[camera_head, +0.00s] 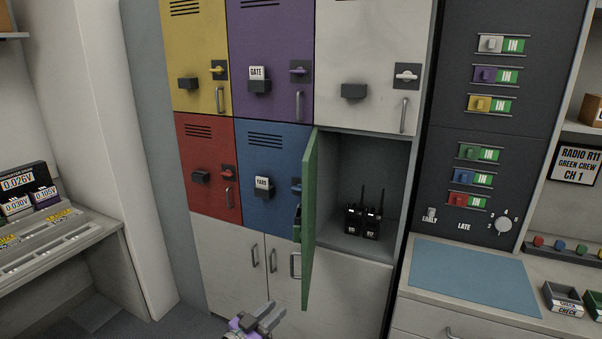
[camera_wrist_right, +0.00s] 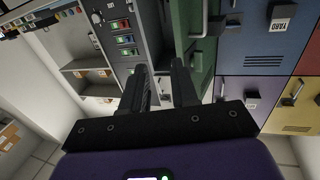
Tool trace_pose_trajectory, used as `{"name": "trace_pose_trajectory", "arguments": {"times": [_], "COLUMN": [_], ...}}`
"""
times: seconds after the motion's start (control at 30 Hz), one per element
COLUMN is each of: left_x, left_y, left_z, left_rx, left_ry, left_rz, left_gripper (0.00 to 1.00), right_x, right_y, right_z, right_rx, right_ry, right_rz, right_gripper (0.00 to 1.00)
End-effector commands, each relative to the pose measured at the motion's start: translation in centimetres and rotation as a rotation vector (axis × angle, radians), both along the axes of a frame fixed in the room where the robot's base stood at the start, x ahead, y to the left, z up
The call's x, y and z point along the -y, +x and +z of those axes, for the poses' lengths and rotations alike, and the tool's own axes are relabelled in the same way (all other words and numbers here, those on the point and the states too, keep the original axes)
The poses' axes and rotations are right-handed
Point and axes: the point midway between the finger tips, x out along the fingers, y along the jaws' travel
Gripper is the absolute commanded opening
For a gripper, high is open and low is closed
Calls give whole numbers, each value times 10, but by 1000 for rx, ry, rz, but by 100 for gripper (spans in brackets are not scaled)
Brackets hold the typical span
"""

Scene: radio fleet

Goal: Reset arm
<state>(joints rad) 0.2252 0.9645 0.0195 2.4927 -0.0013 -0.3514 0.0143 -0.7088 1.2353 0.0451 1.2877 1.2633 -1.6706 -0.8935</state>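My right gripper (camera_head: 272,314) shows at the bottom of the head view, below and left of the open green locker door (camera_head: 309,215). In the right wrist view the fingers (camera_wrist_right: 160,80) stand apart with nothing between them. The green door also shows just beyond the fingers in the right wrist view (camera_wrist_right: 198,75); the gripper does not appear to hold it. My left gripper is not in view.
Two black radios (camera_head: 362,222) stand inside the open locker. Yellow, purple, white, red and blue lockers (camera_head: 265,180) around it are shut. A panel of sliders (camera_head: 490,130) and a counter with a blue mat (camera_head: 470,275) are at right. A charger desk (camera_head: 50,245) is at left.

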Motion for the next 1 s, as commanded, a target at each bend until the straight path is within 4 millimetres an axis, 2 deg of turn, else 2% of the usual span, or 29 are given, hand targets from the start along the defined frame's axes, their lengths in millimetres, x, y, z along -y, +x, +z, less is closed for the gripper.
{"name": "trace_pose_trajectory", "arguments": {"times": [0.1, 0.27, 0.37, 0.47, 0.5, 0.57, 0.6, 0.67, 0.7, 0.83, 0.9, 1.0], "left_x": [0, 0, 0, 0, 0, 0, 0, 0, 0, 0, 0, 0], "left_y": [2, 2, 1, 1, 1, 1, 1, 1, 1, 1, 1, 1], "left_z": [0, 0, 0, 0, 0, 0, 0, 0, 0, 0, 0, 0], "left_rx": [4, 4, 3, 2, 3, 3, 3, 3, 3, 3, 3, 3], "left_ry": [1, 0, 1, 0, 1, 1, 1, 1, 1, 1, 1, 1], "left_rz": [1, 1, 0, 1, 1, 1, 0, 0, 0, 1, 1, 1], "left_gripper": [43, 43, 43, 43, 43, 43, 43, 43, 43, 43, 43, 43], "right_x": [22, 48, 69, 95, 108, 124, 133, 145, 151, 166, 169, 172], "right_y": [21, 40, 45, 37, 27, 4, -15, -49, -74, -162, -207, -258], "right_z": [-24, -65, -101, -151, -176, -212, -234, -263, -279, -314, -322, -325], "right_rx": [-25, -88, -163, -285, -353, -465, -542, -658, -736, -973, -1084, -1207], "right_ry": [5, 35, 74, 148, 192, 271, 328, 418, 479, 676, 770, 873], "right_rz": [79, 205, 298, 403, 445, 507, 540, 580, 599, 633, 640, 640], "right_gripper": [29, 29, 29, 29, 29, 29, 29, 29, 29, 29, 29, 29]}}
